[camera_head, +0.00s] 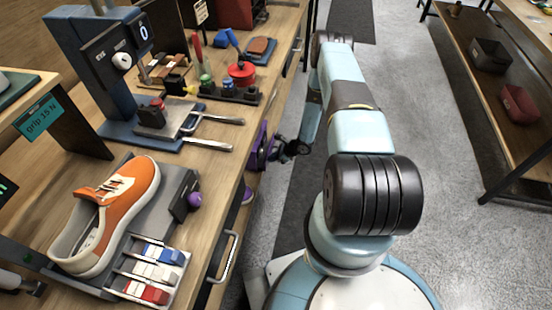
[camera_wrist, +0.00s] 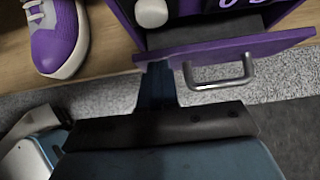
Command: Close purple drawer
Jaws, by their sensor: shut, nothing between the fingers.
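The purple drawer (camera_wrist: 270,44) is pulled out in the wrist view, and part of its dark inside shows behind its front panel. Its metal handle (camera_wrist: 222,78) is on the outer face. My gripper (camera_wrist: 157,70) is shut and empty. Its fingertips are at the left part of the drawer front, left of the handle; I cannot tell whether they touch it. In the head view the purple drawer (camera_head: 257,148) sticks out from the bench side, with my gripper (camera_head: 276,150) just right of it.
A purple sneaker (camera_wrist: 58,38) lies left of the drawer in the wrist view. A white rounded object (camera_wrist: 151,12) shows at the drawer. In the head view, another drawer handle (camera_head: 231,255) is nearer on the bench side. An orange sneaker (camera_head: 128,192) stands on the bench.

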